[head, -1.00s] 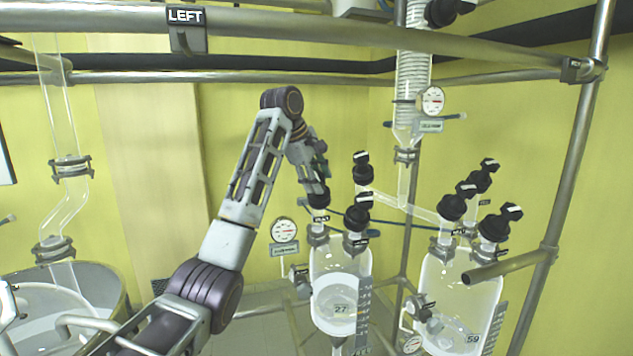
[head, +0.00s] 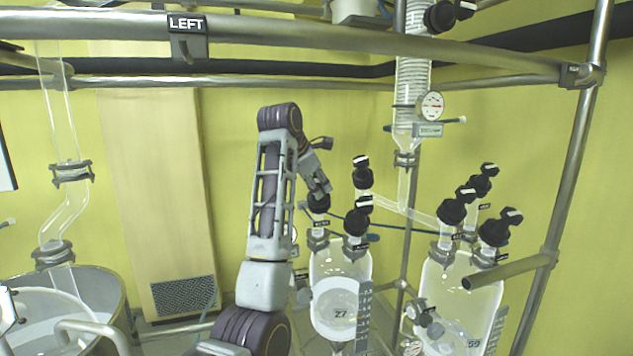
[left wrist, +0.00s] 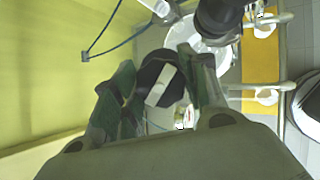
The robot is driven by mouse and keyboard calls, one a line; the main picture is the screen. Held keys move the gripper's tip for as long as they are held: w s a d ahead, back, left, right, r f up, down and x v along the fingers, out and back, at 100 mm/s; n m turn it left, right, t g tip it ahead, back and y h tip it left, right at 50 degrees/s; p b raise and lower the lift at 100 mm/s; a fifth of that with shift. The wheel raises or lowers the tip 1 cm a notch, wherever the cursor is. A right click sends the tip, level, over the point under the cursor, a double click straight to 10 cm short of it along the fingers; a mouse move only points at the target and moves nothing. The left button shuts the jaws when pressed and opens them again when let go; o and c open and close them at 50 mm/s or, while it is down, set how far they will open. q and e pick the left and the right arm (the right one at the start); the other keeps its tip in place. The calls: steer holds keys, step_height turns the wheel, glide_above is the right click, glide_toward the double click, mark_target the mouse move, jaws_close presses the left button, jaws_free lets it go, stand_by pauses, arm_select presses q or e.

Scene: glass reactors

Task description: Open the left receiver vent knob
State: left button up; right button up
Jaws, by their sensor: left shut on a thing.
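The left receiver (head: 328,268) is a clear glass vessel marked 27, with several black knobs on its top. The vent knob (head: 318,203) is the black one at its left. My left gripper (head: 318,188) comes down on this knob from above and is shut on it. In the left wrist view the black knob (left wrist: 158,84) with its white pointer bar sits between the two green-grey fingers (left wrist: 160,90). The knob's label is too small to read. My right gripper is not in view.
Other black knobs (head: 357,222) stand close to the right of the gripped one. A second receiver (head: 455,300) marked 59 stands further right. A metal rail (head: 300,35) with a LEFT sign (head: 187,23) crosses above. A glass condenser (head: 412,90) hangs behind.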

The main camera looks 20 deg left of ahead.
arm_select(q)
steer(key=shift+r+n, duration=0.1)
steer(key=shift+n, duration=0.6)
steer(key=o, duration=1)
steer(key=shift+o, duration=0.2)
steer(key=d+v, duration=0.1)
steer(key=v, duration=0.6)
steer(key=shift+s+a, duration=0.15)
steer(key=shift+a, duration=0.25)
stand_by(0.3)
